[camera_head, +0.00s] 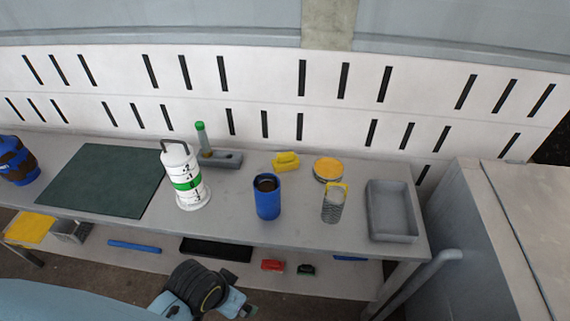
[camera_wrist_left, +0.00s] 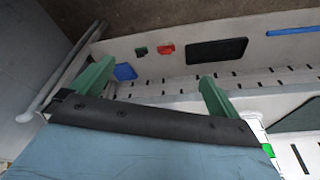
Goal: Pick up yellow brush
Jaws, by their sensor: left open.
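The yellow brush (camera_head: 285,161) lies at the back of the grey table, right of the middle in the head view. It is not in the left wrist view. My left arm comes in at the bottom of the head view, below the table's front edge and well apart from the brush; its fingers do not show clearly there. In the left wrist view my left gripper (camera_wrist_left: 155,84) has two green fingers spread wide, with nothing between them. My right gripper is in neither view.
A grey tray (camera_head: 391,222) is at right. The table's front edge and lower shelf lie between arm and brush.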

